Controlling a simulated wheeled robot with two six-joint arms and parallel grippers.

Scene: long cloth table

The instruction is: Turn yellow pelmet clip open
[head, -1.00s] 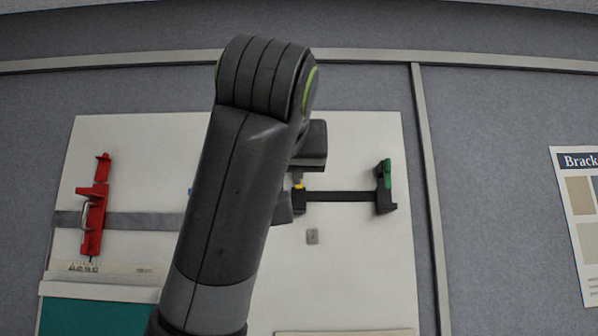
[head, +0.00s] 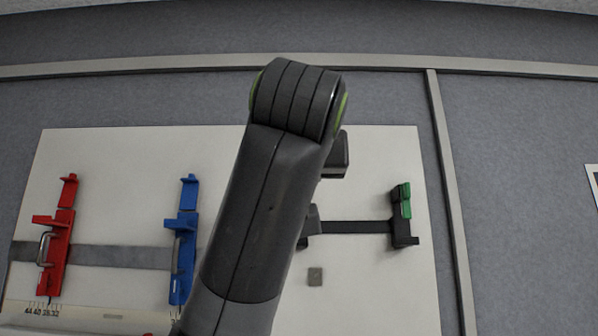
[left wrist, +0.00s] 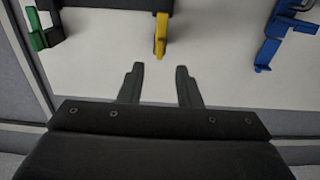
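The yellow clip (left wrist: 161,36) hangs from a black bracket bar in the left wrist view, its free end pointing toward my gripper. My left gripper (left wrist: 160,67) is open, with two dark fingers apart and nothing between them. The yellow clip lies just beyond the fingertips, in line with the gap and apart from both fingers. In the head view my left arm (head: 265,200) covers the yellow clip and most of the gripper. The black bracket (head: 355,227) shows to the right of the arm. My right gripper is in neither view.
On the white board (head: 370,290) are a green clip (head: 405,201) at the bracket's right end, a blue clip (head: 183,240) and a red clip (head: 57,240) on a grey strip (head: 120,257). A poster is at the right edge.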

